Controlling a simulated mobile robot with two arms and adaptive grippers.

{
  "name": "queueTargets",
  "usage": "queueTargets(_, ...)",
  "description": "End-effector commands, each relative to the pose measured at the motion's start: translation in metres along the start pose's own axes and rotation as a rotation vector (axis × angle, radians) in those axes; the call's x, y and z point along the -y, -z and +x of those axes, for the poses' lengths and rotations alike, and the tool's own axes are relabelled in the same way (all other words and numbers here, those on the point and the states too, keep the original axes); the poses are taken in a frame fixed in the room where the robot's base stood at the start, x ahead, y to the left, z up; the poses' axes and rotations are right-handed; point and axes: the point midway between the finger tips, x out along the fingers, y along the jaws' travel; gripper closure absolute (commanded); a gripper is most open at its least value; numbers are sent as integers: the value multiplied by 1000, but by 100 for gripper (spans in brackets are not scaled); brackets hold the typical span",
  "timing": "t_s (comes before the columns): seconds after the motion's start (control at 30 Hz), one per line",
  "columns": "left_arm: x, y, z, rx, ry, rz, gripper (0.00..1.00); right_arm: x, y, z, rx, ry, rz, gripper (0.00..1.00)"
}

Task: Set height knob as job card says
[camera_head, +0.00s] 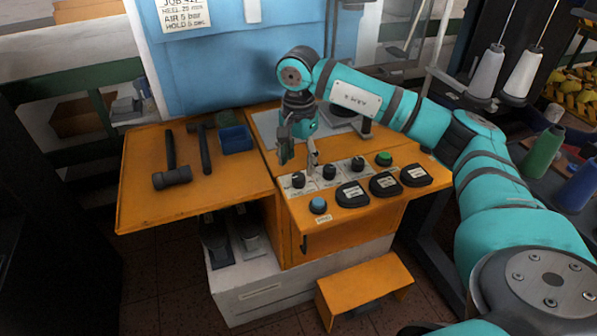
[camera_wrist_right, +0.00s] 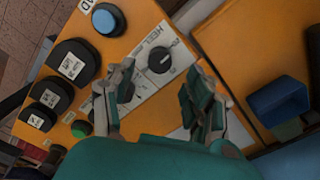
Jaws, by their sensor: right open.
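The height knob (camera_wrist_right: 161,60) is round and black on a white scale plate, under lettering that starts "HE". In the head view it appears to be the leftmost knob (camera_head: 298,180) of a row of three. My right gripper (camera_head: 299,152) is open and empty, pointing down above the back of the row. In the right wrist view its fingers (camera_wrist_right: 158,88) stand apart, with the height knob beyond their tips and not between them. The job card (camera_head: 183,13) hangs at the top; its heel line seems to read 25 mm, small and blurred. My left gripper is out of view.
The panel also holds a middle knob (camera_head: 329,171), a right knob (camera_head: 357,164), a blue button (camera_head: 318,205), a green button (camera_head: 384,158) and three black labelled pads. A hammer (camera_head: 171,165) and a blue bin (camera_head: 236,139) lie on the orange side table (camera_head: 140,200).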

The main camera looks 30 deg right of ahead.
Motion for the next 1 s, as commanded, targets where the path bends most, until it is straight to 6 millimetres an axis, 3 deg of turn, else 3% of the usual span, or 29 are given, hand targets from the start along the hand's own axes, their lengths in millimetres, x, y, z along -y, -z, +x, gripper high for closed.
queueTargets(0.2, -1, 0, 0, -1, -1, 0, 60, 1, 0, -45, 1, 4, -1, 45)
queueTargets(0.4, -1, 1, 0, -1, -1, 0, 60, 0, 0, -66, 0, 0, 1, 45)
queueTargets(1.0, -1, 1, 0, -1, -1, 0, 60, 0, 0, -70, 1, -1, 0, 45)
